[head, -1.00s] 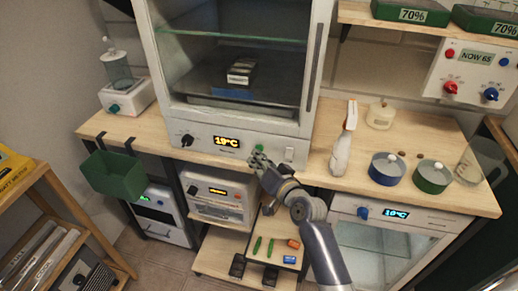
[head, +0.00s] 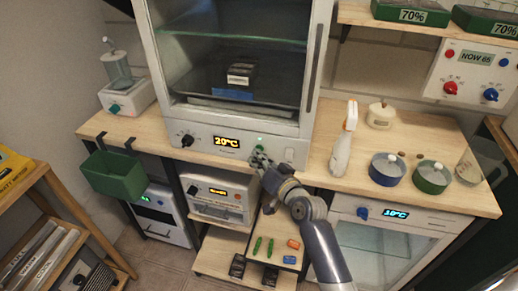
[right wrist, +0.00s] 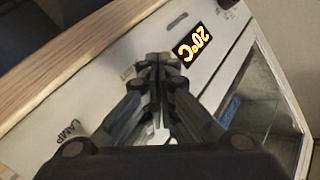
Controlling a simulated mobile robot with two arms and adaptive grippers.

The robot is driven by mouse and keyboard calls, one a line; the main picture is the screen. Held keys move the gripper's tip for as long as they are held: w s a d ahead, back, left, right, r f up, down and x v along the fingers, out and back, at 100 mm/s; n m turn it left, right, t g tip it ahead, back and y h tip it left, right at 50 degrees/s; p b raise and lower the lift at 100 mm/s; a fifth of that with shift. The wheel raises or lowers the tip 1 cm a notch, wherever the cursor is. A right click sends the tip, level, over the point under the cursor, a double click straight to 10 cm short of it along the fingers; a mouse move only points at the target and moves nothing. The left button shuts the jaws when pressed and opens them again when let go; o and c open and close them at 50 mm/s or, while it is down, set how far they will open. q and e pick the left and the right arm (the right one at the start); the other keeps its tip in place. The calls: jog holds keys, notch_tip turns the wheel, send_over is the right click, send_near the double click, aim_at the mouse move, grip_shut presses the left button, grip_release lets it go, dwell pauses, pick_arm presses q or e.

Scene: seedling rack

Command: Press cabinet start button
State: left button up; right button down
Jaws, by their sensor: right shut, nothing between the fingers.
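The white cabinet (head: 163,128) stands on the wooden counter, with a glass front and a control strip along its bottom. Its display (head: 227,142) reads 20°C, and it also shows in the right wrist view (right wrist: 195,41). A small green button (head: 260,140) sits on the strip right of the display. My right gripper (head: 259,158) is shut and empty, its fingertips just below the green button. In the right wrist view the shut fingers (right wrist: 160,62) point at the strip and hide the button. Whether they touch the strip I cannot tell. My left gripper is not in view.
A black knob (head: 187,140) is at the strip's left and a pale square switch (head: 289,154) at its right. A white spray bottle (head: 342,145), a blue pot (head: 387,170) and a green pot (head: 432,178) stand on the counter to the right.

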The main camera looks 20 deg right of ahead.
jog(key=shift+s+a+p, duration=0.3)
jog(key=shift+s+a, duration=0.1)
jog(key=shift+s, duration=0.2)
jog(key=s+a+p, duration=0.1)
jog(key=s, duration=0.1)
jog(key=s+a+p, duration=0.1)
jog(key=s, duration=0.1)
jog(key=shift+a, duration=0.4)
dwell(0.5)
